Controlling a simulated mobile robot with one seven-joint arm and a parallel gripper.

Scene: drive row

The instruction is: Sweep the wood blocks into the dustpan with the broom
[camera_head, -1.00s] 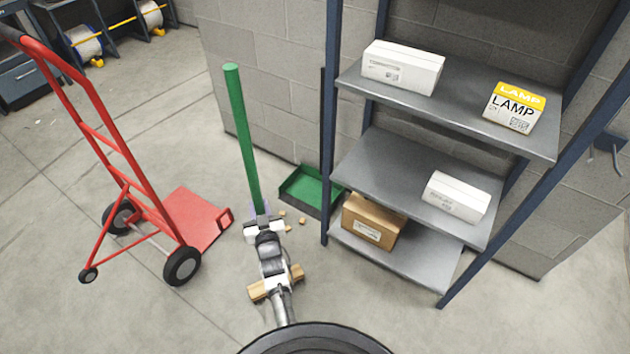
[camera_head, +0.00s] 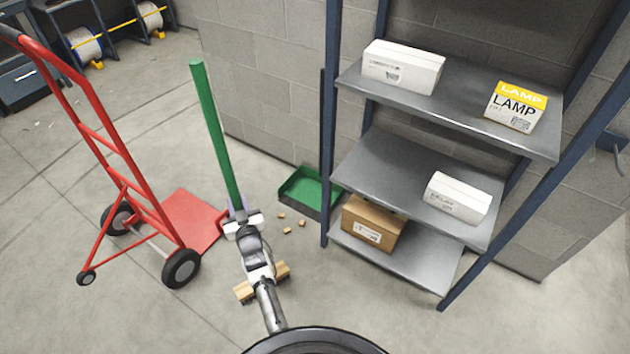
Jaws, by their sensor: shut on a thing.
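The broom has a green handle (camera_head: 214,130) standing up and tilted, and a wooden head (camera_head: 262,283) low near the floor, partly hidden by my arm. My gripper (camera_head: 242,222) is shut on the handle's lower part. Three small wood blocks (camera_head: 288,230) lie on the floor to the right of my gripper, between it and the dustpan. The green dustpan (camera_head: 306,190) lies against the wall beside the shelf's left post, its tray facing up. I cannot tell whether the broom head touches the floor.
A red hand truck (camera_head: 190,222) stands close to the left of the broom. A metal shelf (camera_head: 405,175) with boxes stands to the right, its blue post (camera_head: 328,150) beside the dustpan. The floor in front of the shelf (camera_head: 370,310) is clear.

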